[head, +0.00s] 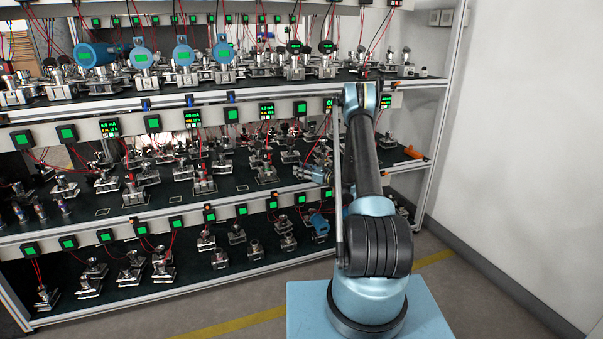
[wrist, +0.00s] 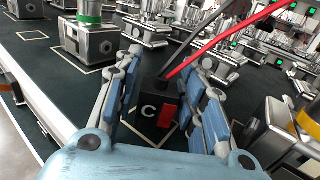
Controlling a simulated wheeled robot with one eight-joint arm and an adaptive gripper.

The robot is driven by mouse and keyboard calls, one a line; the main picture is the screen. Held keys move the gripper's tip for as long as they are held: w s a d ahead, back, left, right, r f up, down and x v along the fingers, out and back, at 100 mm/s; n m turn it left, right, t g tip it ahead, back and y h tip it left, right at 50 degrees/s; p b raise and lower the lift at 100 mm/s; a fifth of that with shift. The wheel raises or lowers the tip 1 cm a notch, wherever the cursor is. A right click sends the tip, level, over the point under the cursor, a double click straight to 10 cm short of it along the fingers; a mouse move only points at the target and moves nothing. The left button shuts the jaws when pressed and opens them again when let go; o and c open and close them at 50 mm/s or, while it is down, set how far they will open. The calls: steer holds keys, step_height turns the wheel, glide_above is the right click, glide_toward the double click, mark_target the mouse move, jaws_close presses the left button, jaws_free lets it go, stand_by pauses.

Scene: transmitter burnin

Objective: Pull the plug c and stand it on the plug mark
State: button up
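The plug c (wrist: 148,112) is a small black block with a white "C" and a red strip on its face. In the wrist view it stands between the two fingers of my gripper (wrist: 170,62). A red and a black cable run from its top towards the upper right. The fingers are apart, with dark gaps beside the block, so my gripper looks open around it. In the head view my gripper (head: 316,172) is at the middle shelf, partly hidden by my arm. An empty white outlined square (wrist: 32,35) shows on the shelf; I cannot tell if it is the plug mark.
Metal fittings crowd the shelf, one with a green band (wrist: 90,38) at left and one with a yellow band (wrist: 285,130) at right, close to my fingers. More outlined squares (head: 242,187) lie on the middle shelf (head: 150,200). An orange object (head: 412,152) lies at the shelf's right.

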stand_by(0.4)
steer(key=v, duration=0.7)
steer(key=shift+d, duration=0.1)
steer(key=shift+s+d, duration=0.15)
steer(key=shift+s, duration=0.05)
